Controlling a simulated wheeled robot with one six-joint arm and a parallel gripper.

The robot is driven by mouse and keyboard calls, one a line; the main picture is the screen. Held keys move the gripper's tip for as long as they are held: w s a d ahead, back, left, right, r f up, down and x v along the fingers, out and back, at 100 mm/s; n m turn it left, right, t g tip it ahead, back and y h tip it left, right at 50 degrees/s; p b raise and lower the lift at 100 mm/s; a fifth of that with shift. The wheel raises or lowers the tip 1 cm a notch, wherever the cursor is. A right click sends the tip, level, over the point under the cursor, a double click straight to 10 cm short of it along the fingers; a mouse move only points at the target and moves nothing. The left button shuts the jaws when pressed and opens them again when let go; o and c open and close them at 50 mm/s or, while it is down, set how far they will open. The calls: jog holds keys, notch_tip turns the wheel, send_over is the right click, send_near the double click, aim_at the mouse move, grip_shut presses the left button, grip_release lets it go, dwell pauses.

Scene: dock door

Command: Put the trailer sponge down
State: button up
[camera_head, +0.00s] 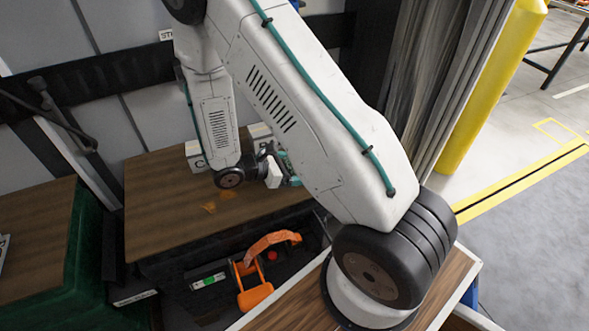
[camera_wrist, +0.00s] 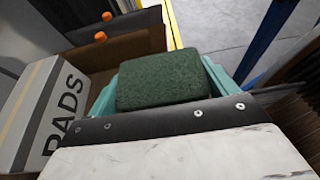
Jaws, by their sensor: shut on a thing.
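The trailer sponge is a dark green, rough block (camera_wrist: 163,80) in the wrist view. It sits between the teal fingers of my gripper (camera_wrist: 165,92), which is shut on it. In the head view my gripper (camera_head: 289,172) is at the back right of the brown wooden surface (camera_head: 160,205), beside the white boxes and partly hidden by my arm. I cannot make out the sponge there, nor tell whether it touches the surface.
A box marked PADS (camera_wrist: 52,115) stands close to the left of the sponge. White boxes (camera_head: 196,155) stand at the surface's back edge. A dark bin in front holds an orange tool (camera_head: 255,294) and a level (camera_head: 208,281). The surface's left part is clear. A yellow post (camera_head: 490,85) stands right.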

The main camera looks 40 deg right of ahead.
aim_at(295, 170)
jog(key=shift+w+d+f, duration=0.1)
jog(key=shift+w+d, duration=0.3)
jog(key=shift+w, duration=0.2)
jog(key=shift+w+d+f, duration=0.1)
jog(key=shift+w+d, duration=0.3)
jog(key=shift+w, duration=0.15)
jog(key=shift+f, duration=1.7)
